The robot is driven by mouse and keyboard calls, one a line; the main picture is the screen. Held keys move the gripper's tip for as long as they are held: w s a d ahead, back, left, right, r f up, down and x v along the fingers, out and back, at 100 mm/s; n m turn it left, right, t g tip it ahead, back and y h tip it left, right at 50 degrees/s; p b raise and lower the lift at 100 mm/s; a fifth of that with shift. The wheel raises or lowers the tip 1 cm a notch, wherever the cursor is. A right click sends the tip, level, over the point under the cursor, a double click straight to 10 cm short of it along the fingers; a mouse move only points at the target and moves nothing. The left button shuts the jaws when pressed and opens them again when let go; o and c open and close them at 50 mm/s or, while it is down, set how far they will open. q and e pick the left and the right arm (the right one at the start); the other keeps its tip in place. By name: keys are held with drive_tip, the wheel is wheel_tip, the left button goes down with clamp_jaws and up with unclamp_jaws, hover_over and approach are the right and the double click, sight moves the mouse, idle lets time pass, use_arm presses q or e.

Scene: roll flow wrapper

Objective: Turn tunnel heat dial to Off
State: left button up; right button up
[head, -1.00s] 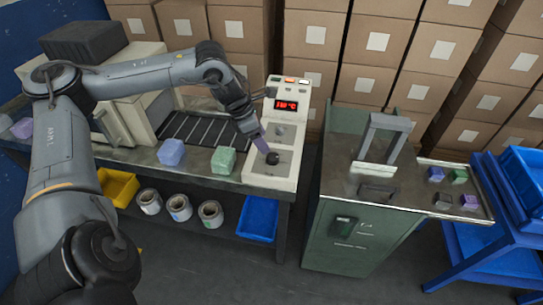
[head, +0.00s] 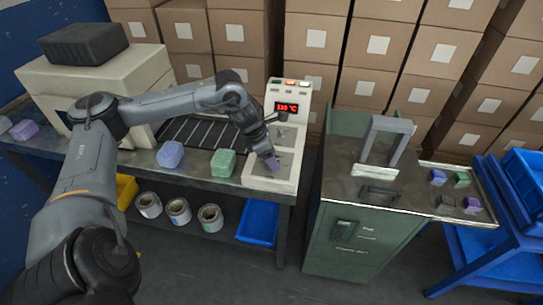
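The cream control panel (head: 290,93) stands at the right end of the long bench in the head view. Its red display (head: 286,107) shows a lit number in °C, too small to read surely. My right gripper is not in view.
A green block (head: 223,163) and a blue block (head: 170,155) lie on the bench left of the panel. A green cabinet (head: 350,238) with a grey handle frame (head: 384,140) stands to the right. Stacked cartons (head: 375,45) fill the back.

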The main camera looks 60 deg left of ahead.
use_arm(q)
drive_tip(key=c, duration=0.9)
